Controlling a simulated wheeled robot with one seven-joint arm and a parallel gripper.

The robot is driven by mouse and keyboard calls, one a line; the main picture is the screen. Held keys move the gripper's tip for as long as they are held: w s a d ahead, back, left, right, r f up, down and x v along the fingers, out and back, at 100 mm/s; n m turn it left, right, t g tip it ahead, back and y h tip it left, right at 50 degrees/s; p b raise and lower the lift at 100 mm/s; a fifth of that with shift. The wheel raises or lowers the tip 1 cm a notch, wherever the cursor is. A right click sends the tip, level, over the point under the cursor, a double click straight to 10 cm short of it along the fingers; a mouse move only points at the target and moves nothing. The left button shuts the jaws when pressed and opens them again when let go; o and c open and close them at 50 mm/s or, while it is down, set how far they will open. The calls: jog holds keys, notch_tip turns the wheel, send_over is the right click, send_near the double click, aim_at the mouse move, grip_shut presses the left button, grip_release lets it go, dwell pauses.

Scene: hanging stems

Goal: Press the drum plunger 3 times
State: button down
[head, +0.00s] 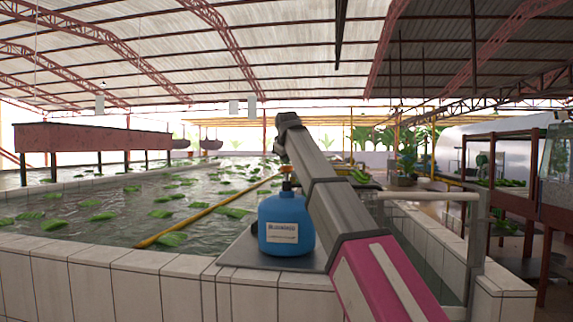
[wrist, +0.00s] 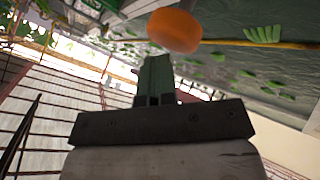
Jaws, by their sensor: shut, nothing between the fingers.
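A blue drum (head: 287,228) with a white label stands upright on a grey plate on the tiled pool wall. Its orange plunger (head: 286,170) sticks up from the top, close beside my arm in the head view. In the wrist view the plunger's round orange top (wrist: 175,30) is just beyond my fingertips and a little to their right. My gripper (wrist: 155,62) is shut and empty. I cannot tell whether it touches the plunger. In the head view my arm rises from the lower right to above the drum, and the fingertips are hard to make out.
The grey plate (head: 238,248) lies under the drum. A pool (head: 110,215) with floating green leaves and a yellow pole (head: 190,218) lies behind and left. A pale metal rail (head: 425,196) stands at right, near my arm. Tables with plants are farther right.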

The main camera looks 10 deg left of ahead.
jog(key=shift+f, duration=0.85)
dwell(0.7)
jog(key=shift+r, duration=0.1)
jog(key=shift+r, duration=1.35)
notch_tip(320, 180, up, 6)
dwell(0.4)
dwell(2.3)
